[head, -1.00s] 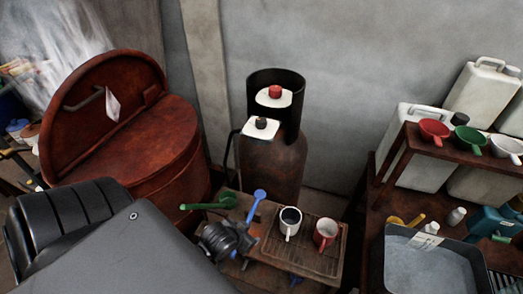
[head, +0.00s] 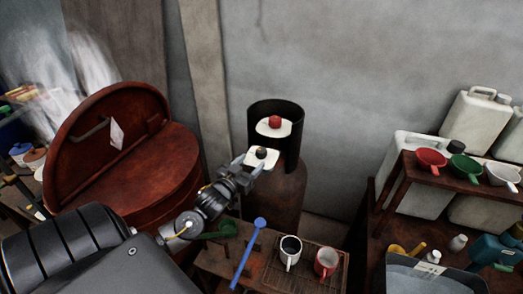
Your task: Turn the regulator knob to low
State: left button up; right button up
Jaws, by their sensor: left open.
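A rusty gas cylinder (head: 282,188) stands against the wall with a dark open collar (head: 276,105) on top. A red knob (head: 275,120) sits on a white plate inside the collar. A dark knob (head: 261,153) sits on a second white plate (head: 275,161) at the cylinder's front; I take it for the regulator knob. My left gripper (head: 251,163) is open, its fingers pointing toward the dark knob, just short of it at the plate's left edge. I cannot tell whether it touches the plate. Any marks on the plates are too small to read. My right gripper is not in view.
A rusty lidded vat (head: 172,178) stands close left of my arm. Shelves with cups and canisters stand right.

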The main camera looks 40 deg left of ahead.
aim_at(258, 155)
pick_arm(q)
jog(key=w, duration=0.2)
jog(key=w+p, duration=0.1)
jog(key=w, duration=0.1)
jog(key=w+a+p, duration=0.1)
jog(key=w, duration=0.1)
jog(key=shift+w, duration=0.8)
jog(key=shift+f, duration=0.1)
jog(key=c, duration=1)
